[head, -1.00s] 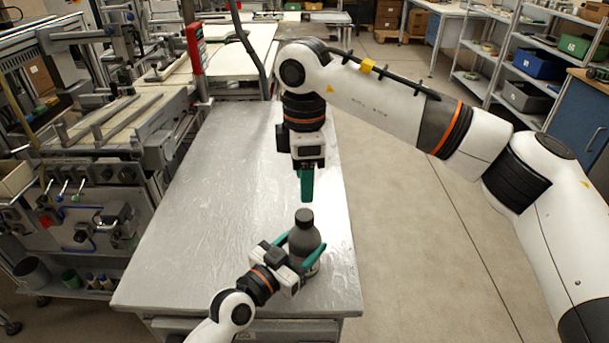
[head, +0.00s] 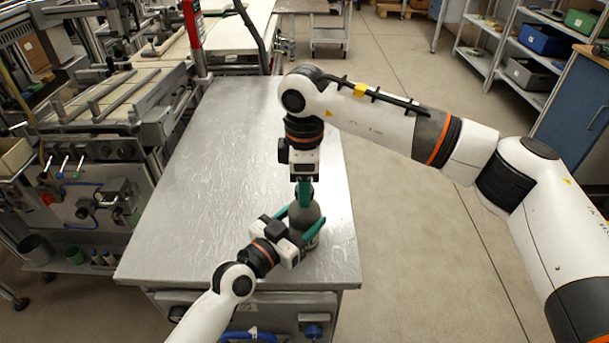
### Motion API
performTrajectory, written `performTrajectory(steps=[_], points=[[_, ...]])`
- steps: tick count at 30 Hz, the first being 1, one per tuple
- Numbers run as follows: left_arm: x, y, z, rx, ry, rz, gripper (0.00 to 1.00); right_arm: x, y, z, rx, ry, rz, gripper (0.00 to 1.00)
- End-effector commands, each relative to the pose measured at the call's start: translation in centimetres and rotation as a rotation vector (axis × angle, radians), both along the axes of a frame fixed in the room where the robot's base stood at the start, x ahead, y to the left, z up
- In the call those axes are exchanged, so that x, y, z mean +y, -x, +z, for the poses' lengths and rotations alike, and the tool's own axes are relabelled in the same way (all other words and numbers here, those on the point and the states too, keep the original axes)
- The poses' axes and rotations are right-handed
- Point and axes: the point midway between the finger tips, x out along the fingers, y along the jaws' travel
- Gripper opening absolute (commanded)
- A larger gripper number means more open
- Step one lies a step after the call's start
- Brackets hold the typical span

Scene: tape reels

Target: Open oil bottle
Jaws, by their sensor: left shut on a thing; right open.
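The grey oil bottle (head: 308,217) stands upright on the metal table near its front right corner. My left gripper (head: 300,222) is shut around the bottle's body from the left front, with its green fingers on either side. My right gripper (head: 304,194) points straight down from above, its green fingers at the bottle's top. It is open. The bottle's cap is hidden by the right gripper's fingers, so I cannot tell whether they touch it.
The metal tabletop (head: 215,180) is clear to the left of and behind the bottle. A machine with levers and rails (head: 90,170) stands along the table's left side. A red post (head: 192,25) rises behind the table. Open floor lies to the right.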

Motion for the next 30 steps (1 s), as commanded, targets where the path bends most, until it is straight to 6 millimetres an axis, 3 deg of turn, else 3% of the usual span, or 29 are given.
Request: performTrajectory(steps=[4,12,21,30], points=[[0.02,0.01,-0.1,0.002,-0.001,0.0,0.0,-0.02,-0.01,0.0,0.0,0.0,0.0,0.52],[0.02,0.01,-0.11,0.002,-0.001,0.0,0.0,-0.02,-0.01,0.03,0.0,0.0,0.0,0.08],[0.02,0.01,-0.11,0.002,-0.003,0.0,0.0,-0.03,-0.03,0.06,-0.001,0.001,0.07,0.07],[0.01,0.01,-0.12,0.002,-0.003,0.0,0.0,-0.03,-0.04,0.09,0.0,0.001,0.649,0.07]])
